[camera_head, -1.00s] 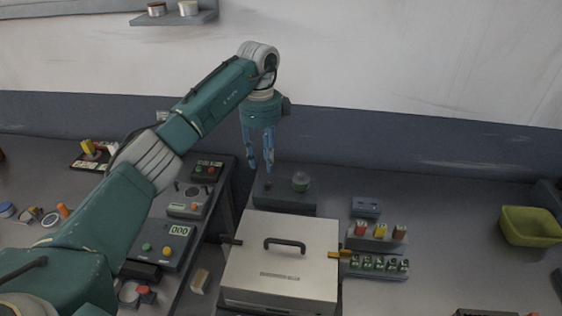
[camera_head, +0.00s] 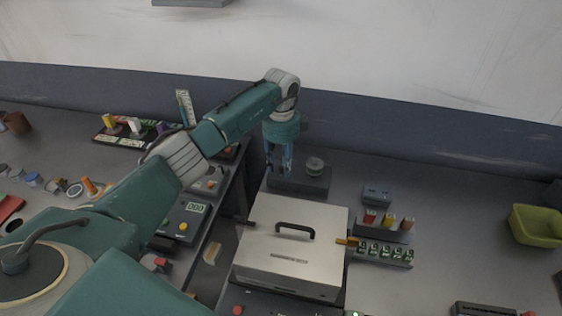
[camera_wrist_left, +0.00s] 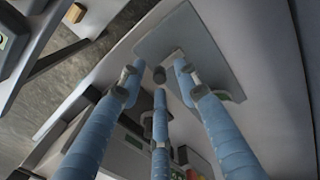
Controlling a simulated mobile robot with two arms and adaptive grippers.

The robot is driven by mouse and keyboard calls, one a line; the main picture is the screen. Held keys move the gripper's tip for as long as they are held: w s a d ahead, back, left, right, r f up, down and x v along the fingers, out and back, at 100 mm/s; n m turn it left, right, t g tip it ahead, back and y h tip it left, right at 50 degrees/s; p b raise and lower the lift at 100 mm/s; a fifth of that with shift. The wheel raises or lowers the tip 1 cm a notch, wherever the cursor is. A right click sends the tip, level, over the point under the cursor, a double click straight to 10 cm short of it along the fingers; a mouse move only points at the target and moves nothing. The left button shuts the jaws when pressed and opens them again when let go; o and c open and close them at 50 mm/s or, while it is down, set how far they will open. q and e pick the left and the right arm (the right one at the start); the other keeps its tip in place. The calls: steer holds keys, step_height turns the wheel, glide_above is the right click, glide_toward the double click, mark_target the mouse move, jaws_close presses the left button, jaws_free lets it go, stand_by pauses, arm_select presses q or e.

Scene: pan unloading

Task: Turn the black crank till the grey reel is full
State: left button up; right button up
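A dark grey base (camera_head: 306,187) stands behind the metal box, with a round grey-green part (camera_head: 315,164) on its right end; this may be the reel, but I cannot tell how full it is. My left gripper (camera_head: 280,167) points down over the base's left end. In the left wrist view its blue fingers (camera_wrist_left: 158,80) are spread above a grey plate (camera_wrist_left: 205,40). A small dark knob (camera_wrist_left: 159,75) shows between the fingertips, seemingly apart from them; it may be the crank's grip. The rest of the crank is hidden or too small to tell. My right gripper is out of view.
A metal box (camera_head: 325,225) with a black handle stands in front of the base. Small blocks (camera_head: 388,221) and a blue-grey box (camera_head: 376,195) lie to its right. A green bin (camera_head: 537,225) is at far right. Control boxes (camera_head: 185,222) stand on the left. The right-hand table is mostly clear.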

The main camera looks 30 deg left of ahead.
arm_select(q)
steer(key=shift+f, duration=0.1)
jaws_close()
stand_by(0.3)
